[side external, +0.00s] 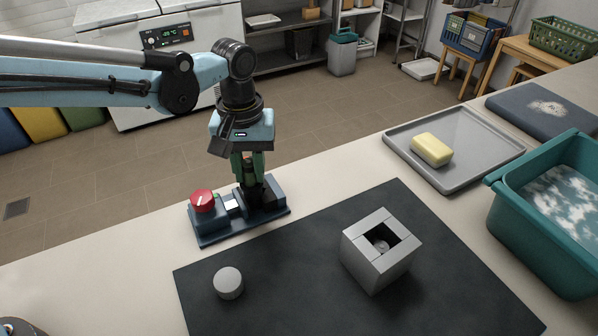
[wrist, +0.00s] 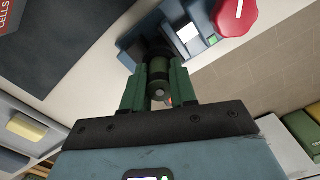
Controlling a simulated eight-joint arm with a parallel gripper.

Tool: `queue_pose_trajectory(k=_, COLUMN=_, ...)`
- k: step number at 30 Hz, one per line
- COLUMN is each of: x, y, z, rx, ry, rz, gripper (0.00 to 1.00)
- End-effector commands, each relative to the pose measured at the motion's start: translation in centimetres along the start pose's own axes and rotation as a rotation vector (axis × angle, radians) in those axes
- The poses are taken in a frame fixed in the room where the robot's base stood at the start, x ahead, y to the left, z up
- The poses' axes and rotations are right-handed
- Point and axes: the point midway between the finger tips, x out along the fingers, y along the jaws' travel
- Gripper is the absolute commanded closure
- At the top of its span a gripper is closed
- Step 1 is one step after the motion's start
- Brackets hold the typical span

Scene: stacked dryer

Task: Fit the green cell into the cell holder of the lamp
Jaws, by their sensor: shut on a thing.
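My gripper (side external: 248,178) points down over the right part of a blue base (side external: 212,224). It is shut on the green cell, a dark green cylinder (wrist: 160,72) between its two green fingers in the wrist view. The cell's far end meets or overlaps a black socket (side external: 270,190) on the base; I cannot tell whether it sits inside. The base carries a red knob (side external: 202,200), a white square (side external: 231,204) and a small green part. A grey cube (side external: 376,262) with a square opening and a round piece inside stands on the dark mat. Which one is the lamp is unclear.
A grey round cap (side external: 228,283) lies on the dark mat (side external: 300,290). Behind the cube are a grey tray (side external: 480,150) with a yellow block (side external: 431,150) and a teal tub (side external: 505,190). A red "CELLS" label (wrist: 8,17) shows in the wrist view.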

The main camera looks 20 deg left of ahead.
Motion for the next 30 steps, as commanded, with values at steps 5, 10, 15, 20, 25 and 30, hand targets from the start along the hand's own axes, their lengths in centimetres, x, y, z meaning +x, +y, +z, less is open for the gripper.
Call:
queue_pose_trajectory(k=5, x=0.3, y=0.0, z=0.0, rx=0.000, ry=0.000, rz=0.000, gripper=0.70)
queue_pose_trajectory(k=10, x=0.3, y=0.0, z=0.0, rx=0.000, ry=0.000, rz=0.000, gripper=0.44)
queue_pose_trajectory(k=15, x=0.3, y=0.0, z=0.0, rx=0.000, ry=0.000, rz=0.000, gripper=0.44)
queue_pose_trajectory(k=20, x=0.1, y=0.0, z=0.0, rx=0.000, ry=0.000, rz=0.000, gripper=0.44)
queue_pose_trajectory(k=25, x=-1.5, y=0.0, z=0.0, rx=0.000, ry=0.000, rz=0.000, gripper=0.44)
queue_pose_trajectory(k=30, x=-4.8, y=0.0, z=0.0, rx=0.000, ry=0.000, rz=0.000, gripper=0.44)
